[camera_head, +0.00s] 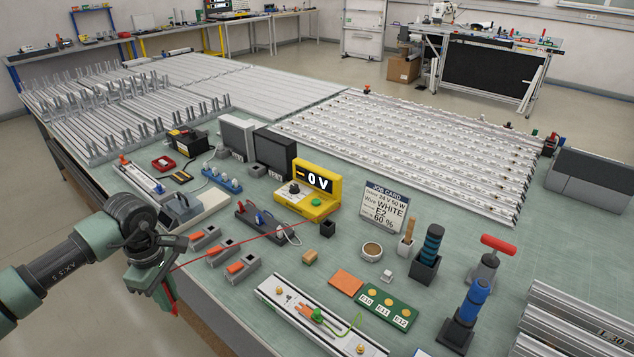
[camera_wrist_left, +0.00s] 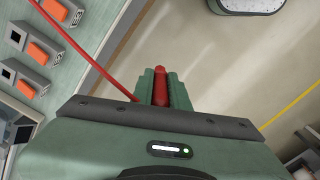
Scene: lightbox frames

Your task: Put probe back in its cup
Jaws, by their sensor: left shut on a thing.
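My left gripper (camera_head: 163,284) is shut on a red probe (camera_head: 173,296), which points down from the fingers. In the left wrist view the probe (camera_wrist_left: 160,84) sits between the green fingers (camera_wrist_left: 162,92), with floor behind it, outside the table edge. A red cable (camera_head: 235,244) runs from it across the table to the yellow meter (camera_head: 308,190), which reads "0 V". A small black open holder (camera_head: 327,229) stands right of the meter's front; it may be the probe's cup, but I cannot tell. My right gripper is not in view.
Grey blocks with orange levers (camera_head: 235,267) line the near left table edge, under the cable.

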